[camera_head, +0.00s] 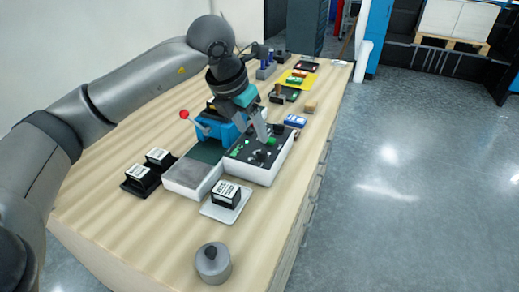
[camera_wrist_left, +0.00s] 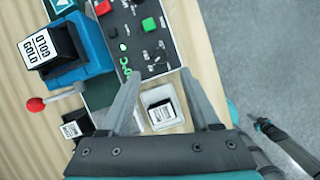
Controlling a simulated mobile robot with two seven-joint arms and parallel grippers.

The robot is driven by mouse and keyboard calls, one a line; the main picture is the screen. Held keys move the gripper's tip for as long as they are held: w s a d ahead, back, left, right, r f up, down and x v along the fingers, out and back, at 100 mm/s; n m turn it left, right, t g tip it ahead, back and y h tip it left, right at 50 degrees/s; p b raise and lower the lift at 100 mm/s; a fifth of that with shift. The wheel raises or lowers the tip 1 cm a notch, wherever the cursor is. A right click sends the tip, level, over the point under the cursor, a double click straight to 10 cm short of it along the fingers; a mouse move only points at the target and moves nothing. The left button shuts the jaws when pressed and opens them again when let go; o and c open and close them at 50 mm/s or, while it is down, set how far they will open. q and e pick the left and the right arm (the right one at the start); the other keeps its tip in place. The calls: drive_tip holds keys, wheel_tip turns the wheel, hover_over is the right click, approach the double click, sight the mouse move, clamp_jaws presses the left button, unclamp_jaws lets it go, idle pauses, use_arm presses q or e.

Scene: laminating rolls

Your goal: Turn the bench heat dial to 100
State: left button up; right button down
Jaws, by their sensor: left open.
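The black control panel (camera_head: 258,152) is set in a white box on the bench. In the left wrist view the panel (camera_wrist_left: 165,45) carries a green button (camera_wrist_left: 149,24), a red button (camera_wrist_left: 103,7), small green marks and dark knobs with white markings. I cannot tell which knob is the heat dial or read its setting. My left gripper (camera_head: 262,138) is over the panel, pointing down. In the left wrist view its open fingers (camera_wrist_left: 160,75) are at the panel's near edge with nothing between the tips. A dark slender part with teal (camera_wrist_left: 265,127), probably my right gripper, shows at the right edge.
A blue machine (camera_head: 215,128) with a red-knobbed lever (camera_head: 184,114) stands beside the panel. A labelled black block (camera_head: 226,194) sits on a white tray nearby. A grey round weight (camera_head: 213,263) is at the front. Two black blocks are at left.

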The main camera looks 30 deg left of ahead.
sight(261, 151)
use_arm(q)
drive_tip(key=x, duration=0.8)
drive_tip(key=shift+b, duration=0.4)
drive_tip(key=shift+c, duration=0.2)
clamp_jaws()
